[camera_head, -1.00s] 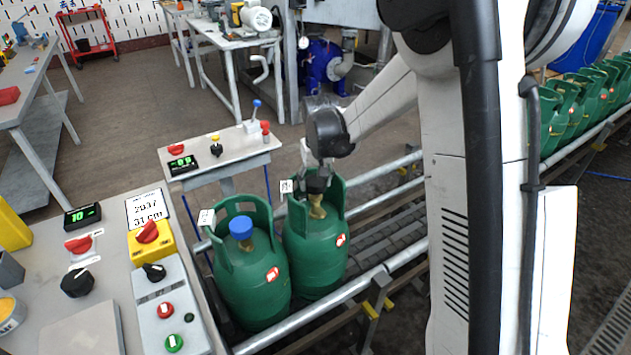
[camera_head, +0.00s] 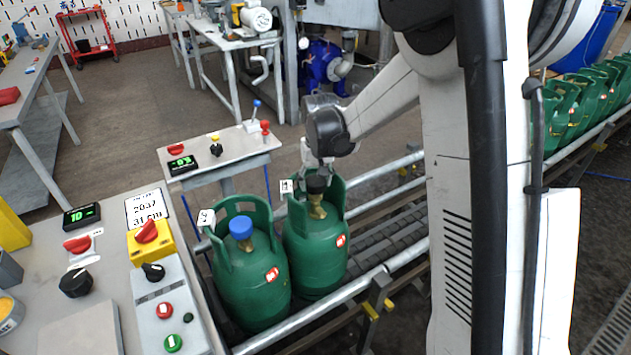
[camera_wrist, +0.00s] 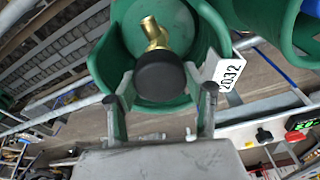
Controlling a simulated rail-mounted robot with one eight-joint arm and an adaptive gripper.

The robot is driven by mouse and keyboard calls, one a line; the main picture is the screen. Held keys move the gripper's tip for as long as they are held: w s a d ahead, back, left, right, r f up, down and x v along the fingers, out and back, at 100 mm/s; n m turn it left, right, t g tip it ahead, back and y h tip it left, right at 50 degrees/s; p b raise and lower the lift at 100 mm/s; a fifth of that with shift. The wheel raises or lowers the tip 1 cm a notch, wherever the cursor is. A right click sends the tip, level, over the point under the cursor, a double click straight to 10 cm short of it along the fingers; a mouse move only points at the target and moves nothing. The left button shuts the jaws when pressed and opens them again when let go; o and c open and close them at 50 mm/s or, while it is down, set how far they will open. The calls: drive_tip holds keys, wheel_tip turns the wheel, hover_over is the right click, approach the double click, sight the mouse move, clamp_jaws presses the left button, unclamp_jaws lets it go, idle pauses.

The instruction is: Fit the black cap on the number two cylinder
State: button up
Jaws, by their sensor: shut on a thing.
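The black cap (camera_head: 317,184) sits at the top of the brass valve (camera_head: 316,207) of the right-hand green cylinder (camera_head: 318,262). In the wrist view the black cap (camera_wrist: 160,76) lies between my fingertips, with the brass valve (camera_wrist: 153,32) just beyond it. My gripper (camera_head: 318,172) is shut on the cap from above; in the wrist view my gripper (camera_wrist: 160,92) has one finger on each side of it. The cap hides the valve's top, so I cannot tell how fully it is seated.
A second green cylinder (camera_head: 252,285) with a blue cap (camera_head: 241,228) stands close on the left. Both stand on the roller conveyor between metal rails (camera_head: 310,318). A control desk (camera_head: 100,300) is at left, a small panel (camera_head: 215,158) behind. More green cylinders (camera_head: 575,100) stand at right.

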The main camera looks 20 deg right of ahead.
sight(316, 193)
drive_tip(key=shift+f+b, duration=1.75)
drive_tip(key=shift+f, duration=0.6)
drive_tip(key=o, duration=1)
drive_tip(key=r, duration=0.4)
drive_tip(key=s+r, duration=0.1)
drive_tip(key=r, duration=0.3)
drive_tip(key=s+r, duration=0.1)
drive_tip(key=r, duration=0.3)
drive_tip(key=shift+w+f, duration=0.1)
